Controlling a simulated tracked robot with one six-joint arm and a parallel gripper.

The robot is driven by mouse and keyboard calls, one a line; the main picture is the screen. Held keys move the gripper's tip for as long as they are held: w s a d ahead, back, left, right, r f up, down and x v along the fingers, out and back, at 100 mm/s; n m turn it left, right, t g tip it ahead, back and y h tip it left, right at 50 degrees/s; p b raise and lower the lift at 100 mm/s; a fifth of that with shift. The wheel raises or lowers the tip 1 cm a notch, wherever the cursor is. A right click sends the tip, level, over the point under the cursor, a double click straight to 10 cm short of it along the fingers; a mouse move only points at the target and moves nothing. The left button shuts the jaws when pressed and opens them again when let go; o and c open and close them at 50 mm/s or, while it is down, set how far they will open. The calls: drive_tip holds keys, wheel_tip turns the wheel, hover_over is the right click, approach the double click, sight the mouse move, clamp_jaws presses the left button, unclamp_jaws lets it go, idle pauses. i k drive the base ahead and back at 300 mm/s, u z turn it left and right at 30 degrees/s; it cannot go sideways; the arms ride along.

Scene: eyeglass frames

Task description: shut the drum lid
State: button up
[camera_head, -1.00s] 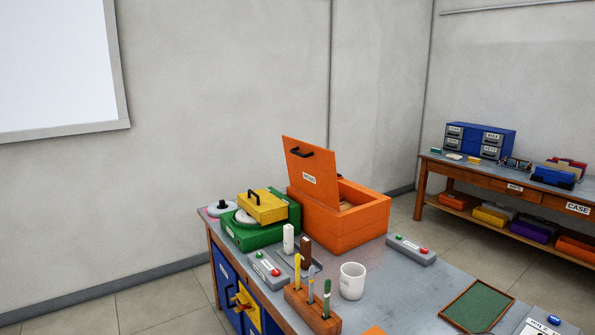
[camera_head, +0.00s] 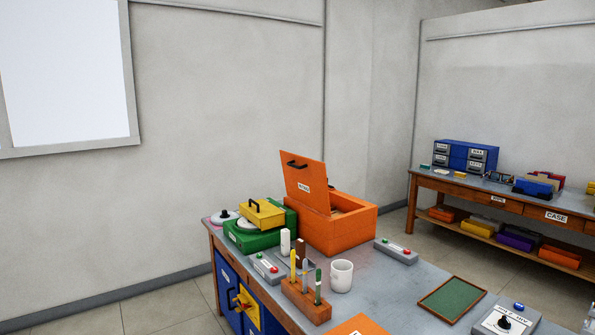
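An orange box (camera_head: 337,232) stands at the far end of the near workbench. Its orange lid (camera_head: 304,182) is open and stands up, tilted a little back, with a black handle near its upper edge and a white label too small to read surely. Beside it on the left is a green unit (camera_head: 252,239) with a white round part and a yellow block (camera_head: 263,214) with a black handle on top. I cannot tell surely which of these is the drum. My gripper is not in view.
On the near bench (camera_head: 393,280) are a white mug (camera_head: 341,275), a wooden tool holder (camera_head: 306,301), button boxes (camera_head: 396,251), a green tray (camera_head: 452,298) and a knob box (camera_head: 505,322). Bare bench lies right of the mug. A second bench (camera_head: 457,189) stands at the back right.

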sight(306, 182)
drive_tip(key=u, duration=0.4)
drive_tip(key=i, duration=0.65)
drive_tip(key=u, duration=0.75)
drive_tip(key=i, duration=0.75)
drive_tip(key=u, duration=0.4)
drive_tip(key=i, duration=1.5)
drive_tip(key=z, duration=0.6)
drive_tip(key=i, duration=0.7)
drive_tip(key=z, duration=0.25)
